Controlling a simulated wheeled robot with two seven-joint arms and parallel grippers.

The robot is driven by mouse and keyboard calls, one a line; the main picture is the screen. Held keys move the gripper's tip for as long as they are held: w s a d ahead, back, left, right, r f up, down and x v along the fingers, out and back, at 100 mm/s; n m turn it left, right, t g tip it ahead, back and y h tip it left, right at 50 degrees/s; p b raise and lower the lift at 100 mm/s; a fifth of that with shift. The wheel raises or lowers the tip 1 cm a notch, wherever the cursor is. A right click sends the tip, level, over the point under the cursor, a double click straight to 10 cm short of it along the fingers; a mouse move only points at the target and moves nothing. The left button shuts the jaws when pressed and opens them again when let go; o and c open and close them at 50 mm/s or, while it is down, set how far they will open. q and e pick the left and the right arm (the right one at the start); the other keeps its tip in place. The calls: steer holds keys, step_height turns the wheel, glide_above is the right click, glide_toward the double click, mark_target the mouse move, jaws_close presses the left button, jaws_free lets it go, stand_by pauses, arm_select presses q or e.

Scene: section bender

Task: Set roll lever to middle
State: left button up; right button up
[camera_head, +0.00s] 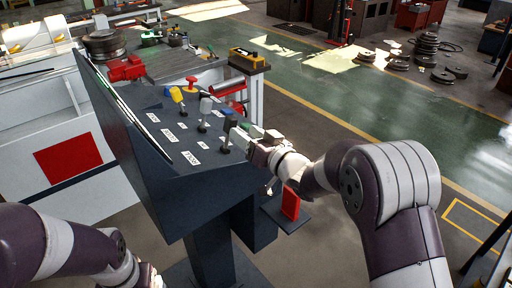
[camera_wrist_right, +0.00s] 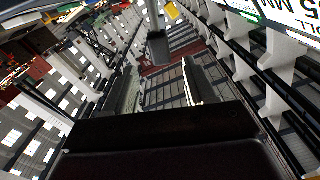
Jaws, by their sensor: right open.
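A dark sloped control console (camera_head: 190,195) carries a row of levers beside white labels. A yellow-topped lever (camera_head: 177,96) is farthest, a grey-white lever (camera_head: 205,104) is in the middle and a dark lever (camera_head: 228,124) is nearest. The label print is too small to tell which is the roll lever. My right gripper (camera_head: 243,138) is beside the dark lever, at the console's right edge. In the right wrist view, its open jaws (camera_wrist_right: 164,82) point towards a dark-grey lever head (camera_wrist_right: 158,46), with no lever visible between them. My left arm enters at lower left; its gripper is outside the frame.
A red emergency button (camera_head: 191,83) sits at the console's far end. A workbench (camera_head: 180,65) with tools stands behind it. A red pedal (camera_head: 290,204) is on the floor below my right wrist. Open green floor (camera_head: 350,95) lies to the right.

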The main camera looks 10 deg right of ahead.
steer(key=v, duration=0.4)
steer(key=shift+b, duration=0.3)
steer(key=s+d+f+m+g+h, duration=0.1)
steer(key=s+d+f+g+h, duration=0.1)
steer(key=d+f+g+h, duration=0.3)
steer(key=s+d+f+h, duration=0.3)
steer(key=f, duration=0.4)
steer(key=s+f+g, duration=0.2)
steer(key=s+g, duration=0.2)
steer(key=s, duration=0.6)
steer(key=s+f+m+g+h, duration=0.1)
steer(key=s+f+g, duration=0.2)
steer(key=s, duration=0.7)
steer(key=shift+f+g, duration=0.2)
steer(key=shift+g, duration=0.9)
